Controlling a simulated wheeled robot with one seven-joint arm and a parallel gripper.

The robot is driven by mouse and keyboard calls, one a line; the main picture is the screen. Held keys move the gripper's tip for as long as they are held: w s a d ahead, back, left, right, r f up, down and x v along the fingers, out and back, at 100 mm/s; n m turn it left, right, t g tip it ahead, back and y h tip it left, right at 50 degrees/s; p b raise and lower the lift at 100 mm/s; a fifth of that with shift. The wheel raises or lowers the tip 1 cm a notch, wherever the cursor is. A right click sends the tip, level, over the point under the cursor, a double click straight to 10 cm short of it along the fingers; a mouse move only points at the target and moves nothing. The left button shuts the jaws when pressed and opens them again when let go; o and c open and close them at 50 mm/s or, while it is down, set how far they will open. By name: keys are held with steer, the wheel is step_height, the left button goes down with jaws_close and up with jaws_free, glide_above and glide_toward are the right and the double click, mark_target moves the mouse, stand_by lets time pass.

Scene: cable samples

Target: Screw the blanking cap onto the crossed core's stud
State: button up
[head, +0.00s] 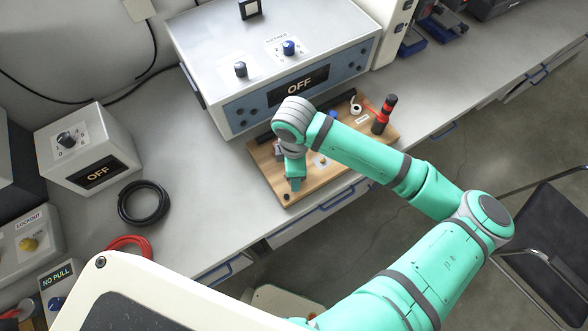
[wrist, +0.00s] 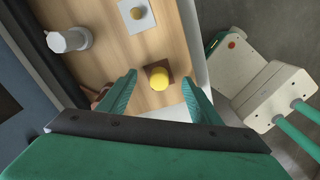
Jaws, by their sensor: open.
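My gripper (wrist: 160,80) is open over the wooden board (head: 272,172). In the wrist view a round yellow cap (wrist: 159,77) sits on a small brown square (wrist: 150,70) and shows between my fingertips, with nothing gripped. I cannot tell how far above it the fingertips are. A smaller yellow round piece sits on a white plate (wrist: 137,20) farther up. In the head view my gripper (head: 294,184) points down at the board's near left end and hides that part. I cannot tell which fitting is the crossed core's stud.
A white cylinder (wrist: 68,40) stands left of my fingers. A black-and-red tool (head: 384,115) stands upright at the board's right. A large instrument box (head: 270,50) reading OFF stands behind the board.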

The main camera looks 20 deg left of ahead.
step_height(320, 180, up, 11)
stand_by(0.5)
steer(key=shift+f, duration=0.1)
steer(key=w+d+f+m+y, duration=0.15)
steer(key=d+f+m, duration=0.25)
steer(key=d+f, duration=0.4)
steer(key=s+d+f+m+t+y, duration=0.1)
steer(key=s+d+f+m+t, duration=0.1)
steer(key=s+d+f+m, duration=0.45)
steer(key=s+d+f+m+t, duration=0.15)
steer(key=d+f, duration=0.25)
steer(key=d, duration=0.5)
steer(key=s+a+m+t, duration=0.2)
steer(key=s+m+t, duration=0.35)
steer(key=s, duration=0.75)
steer(key=s+a+r+m+t+h, duration=0.1)
steer(key=a+r+m+t+h, duration=0.1)
steer(key=a+r+m+t, duration=0.3)
steer(key=a+r+t, duration=0.1)
steer(key=a+r, duration=0.3)
steer(key=r, duration=0.1)
steer(key=shift+r, duration=0.15)
